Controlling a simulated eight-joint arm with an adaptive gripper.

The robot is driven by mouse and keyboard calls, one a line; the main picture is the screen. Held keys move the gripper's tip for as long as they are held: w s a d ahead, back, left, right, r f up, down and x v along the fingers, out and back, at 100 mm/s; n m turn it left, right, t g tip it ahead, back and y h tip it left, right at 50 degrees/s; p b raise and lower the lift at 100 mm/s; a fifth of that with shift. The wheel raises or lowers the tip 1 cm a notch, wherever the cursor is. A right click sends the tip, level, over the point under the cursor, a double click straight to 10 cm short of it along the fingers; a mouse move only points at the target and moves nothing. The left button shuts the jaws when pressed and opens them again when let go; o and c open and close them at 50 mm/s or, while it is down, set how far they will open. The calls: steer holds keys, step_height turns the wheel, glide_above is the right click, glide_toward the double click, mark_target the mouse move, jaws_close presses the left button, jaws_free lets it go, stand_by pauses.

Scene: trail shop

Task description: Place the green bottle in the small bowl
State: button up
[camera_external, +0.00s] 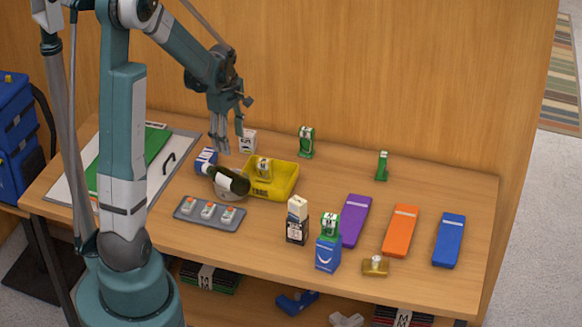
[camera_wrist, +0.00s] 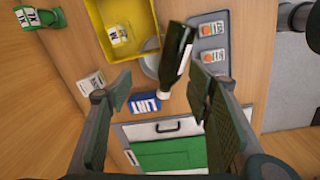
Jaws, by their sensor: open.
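The dark green bottle (camera_external: 233,181) with a white label leans tilted in the small grey bowl (camera_external: 229,194), with its neck toward the upper left. In the wrist view the bottle (camera_wrist: 176,52) lies slantwise across the bowl (camera_wrist: 150,64) and hides part of it. My gripper (camera_external: 230,146) hangs above and behind the bottle, apart from it. In the wrist view its two fingers (camera_wrist: 160,92) are spread, with nothing held between them. The bottle's neck points into the space between the fingers.
A yellow bin (camera_external: 286,181) stands right beside the bowl, and a grey tray (camera_external: 207,221) with small items lies in front. A blue-and-white box (camera_external: 205,160) and a white box (camera_external: 248,140) stand close to my gripper.

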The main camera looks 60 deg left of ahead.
stand_by(0.4)
steer(key=w+d+r+m+t, duration=0.1)
steer(key=d+r+m, duration=0.25)
steer(key=d, duration=0.35)
steer(key=w+d+r+m+t+y, duration=0.1)
steer(key=d+r+m, duration=0.2)
steer(key=d+r, duration=0.3)
steer(key=w+d+r+m+t, duration=0.1)
steer(key=d+r+m, duration=0.25)
steer(key=d, duration=0.45)
steer(key=s+d+r+m+t, duration=0.1)
steer(key=s+d+m, duration=0.2)
steer(key=d, duration=0.5)
steer(key=s+d+r+m+t+h, duration=0.1)
steer(key=s+d+r+m, duration=0.1)
steer(key=d+m, duration=0.4)
steer(key=s+d+r+m+t, duration=0.1)
steer(key=s+d+m, duration=0.3)
steer(key=d, duration=0.6)
steer(key=shift+s+r+m+t, duration=0.2)
steer(key=shift+r+m+t, duration=0.1)
steer(key=shift+r+m, duration=0.3)
step_height(320, 180, down, 11)
steer(key=b, duration=1.1)
